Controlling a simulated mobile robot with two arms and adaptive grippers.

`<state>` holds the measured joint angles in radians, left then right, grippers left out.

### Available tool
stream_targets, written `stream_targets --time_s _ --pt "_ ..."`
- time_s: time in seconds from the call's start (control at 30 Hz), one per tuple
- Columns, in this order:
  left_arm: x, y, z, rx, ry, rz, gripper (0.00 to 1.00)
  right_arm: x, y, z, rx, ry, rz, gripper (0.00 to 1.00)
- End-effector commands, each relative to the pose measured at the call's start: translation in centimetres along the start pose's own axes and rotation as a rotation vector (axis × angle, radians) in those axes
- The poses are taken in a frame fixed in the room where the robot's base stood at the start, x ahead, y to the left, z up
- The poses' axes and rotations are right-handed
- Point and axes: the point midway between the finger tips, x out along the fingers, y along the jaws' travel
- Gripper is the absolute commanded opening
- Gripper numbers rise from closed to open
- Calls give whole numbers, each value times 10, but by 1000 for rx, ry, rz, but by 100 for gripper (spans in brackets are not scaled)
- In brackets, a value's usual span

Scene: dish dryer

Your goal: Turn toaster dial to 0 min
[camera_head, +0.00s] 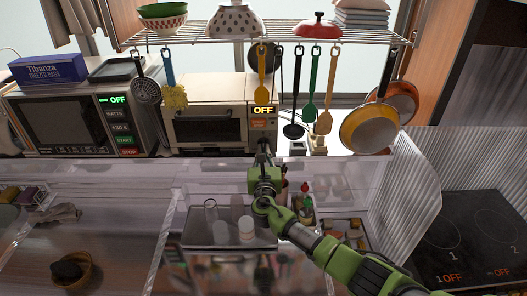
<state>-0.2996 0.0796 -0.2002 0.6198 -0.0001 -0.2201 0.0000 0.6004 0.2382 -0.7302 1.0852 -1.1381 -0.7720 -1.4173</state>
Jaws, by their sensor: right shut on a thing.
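The toaster (208,132) is a pale box with a dark glass door, standing on the back counter left of the middle. Its display (263,110) on the right side of the front reads OFF in yellow. My right gripper (264,150), on the green arm, reaches up to the lower right of the toaster's front. It is shut on the toaster dial, which the fingers mostly hide, so I cannot tell its angle. My left gripper is not in view.
A microwave (68,125) stands left of the toaster. Utensils and pans (368,128) hang from a wire rack (290,39) above. A clear-walled compartment (178,215) with bottles lies below my arm. A black cooktop (470,235) is at the right.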

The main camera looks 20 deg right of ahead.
Motion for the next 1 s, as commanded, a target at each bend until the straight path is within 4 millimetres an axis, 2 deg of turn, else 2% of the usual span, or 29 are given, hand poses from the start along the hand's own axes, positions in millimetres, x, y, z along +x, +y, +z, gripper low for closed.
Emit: stream_targets --time_s 0.27,0.3,0.33,0.77,0.87,1.0 --pt "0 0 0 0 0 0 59 0 0 -1 -4 0 0 0" --pt "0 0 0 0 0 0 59 0 0 -1 -4 0 0 18" --pt "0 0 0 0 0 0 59 0 0 -1 -4 0 0 24" --pt "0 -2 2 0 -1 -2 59 -4 0 -1 -2 0 0 24" --pt "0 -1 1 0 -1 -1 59 -13 0 -1 0 0 0 24" --pt "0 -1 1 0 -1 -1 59 -36 0 -2 0 3 1 24"
